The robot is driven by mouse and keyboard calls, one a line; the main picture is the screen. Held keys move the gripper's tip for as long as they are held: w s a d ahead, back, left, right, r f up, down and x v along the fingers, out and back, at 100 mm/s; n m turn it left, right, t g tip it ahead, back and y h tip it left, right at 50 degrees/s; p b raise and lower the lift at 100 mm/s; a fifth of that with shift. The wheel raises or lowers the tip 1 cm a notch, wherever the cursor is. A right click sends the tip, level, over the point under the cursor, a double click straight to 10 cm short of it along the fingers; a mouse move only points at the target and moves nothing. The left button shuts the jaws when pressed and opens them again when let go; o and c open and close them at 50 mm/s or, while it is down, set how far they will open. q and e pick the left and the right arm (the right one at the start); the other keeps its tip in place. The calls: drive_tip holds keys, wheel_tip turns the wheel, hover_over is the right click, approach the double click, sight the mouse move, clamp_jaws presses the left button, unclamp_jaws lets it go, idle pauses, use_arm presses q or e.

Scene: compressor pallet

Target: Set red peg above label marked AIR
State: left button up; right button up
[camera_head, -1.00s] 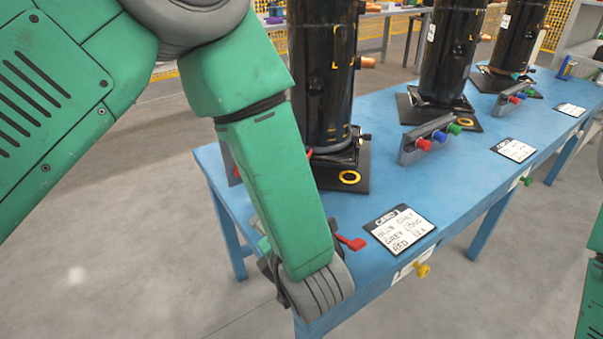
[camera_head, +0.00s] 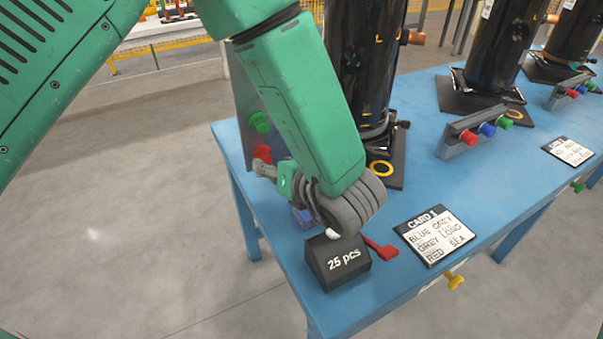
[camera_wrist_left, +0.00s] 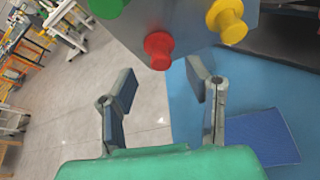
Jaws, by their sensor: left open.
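A red peg (camera_head: 262,153) sticks out of a grey upright panel (camera_head: 247,95) at the left end of the blue table, below a green peg (camera_head: 259,122). My left gripper (camera_head: 272,172) is close to the red peg in the head view, its fingers partly hidden by its own wrist. In the left wrist view, the gripper (camera_wrist_left: 162,77) is open and empty, and the red peg (camera_wrist_left: 157,50) is just beyond the gap between its fingertips. A yellow peg (camera_wrist_left: 228,22) is to its right. No label reading AIR is legible. My right gripper is out of view.
A black box marked 25 pcs (camera_head: 338,262) and a red handle (camera_head: 380,248) are near my left wrist. A card (camera_head: 436,234) lies on the blue table (camera_head: 400,290). Black cylinders (camera_head: 367,70) and a peg rack (camera_head: 475,132) stand farther back.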

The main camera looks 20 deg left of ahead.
sight(269, 161)
use_arm(q)
drive_tip(key=x, duration=0.4)
drive_tip(key=shift+s+a, duration=0.15)
drive_tip(key=shift+s, duration=0.2)
drive_tip(key=shift+w+a, duration=0.15)
drive_tip(key=shift+w, duration=0.05)
drive_tip(key=shift+w+d+r, duration=0.1)
drive_tip(key=shift+d, duration=0.5)
drive_tip(key=shift+w+d+r, duration=0.1)
drive_tip(key=shift+d, duration=0.5)
drive_tip(key=shift+a+f, duration=0.1)
drive_tip(key=shift+a, duration=0.15)
drive_tip(key=shift+c, duration=0.5)
drive_tip(key=shift+a, duration=0.45)
drive_tip(key=c, duration=0.7)
drive_tip(key=shift+s+a, duration=0.1)
drive_tip(key=shift+a, duration=0.3)
clamp_jaws()
drive_tip(key=shift+d, duration=0.4)
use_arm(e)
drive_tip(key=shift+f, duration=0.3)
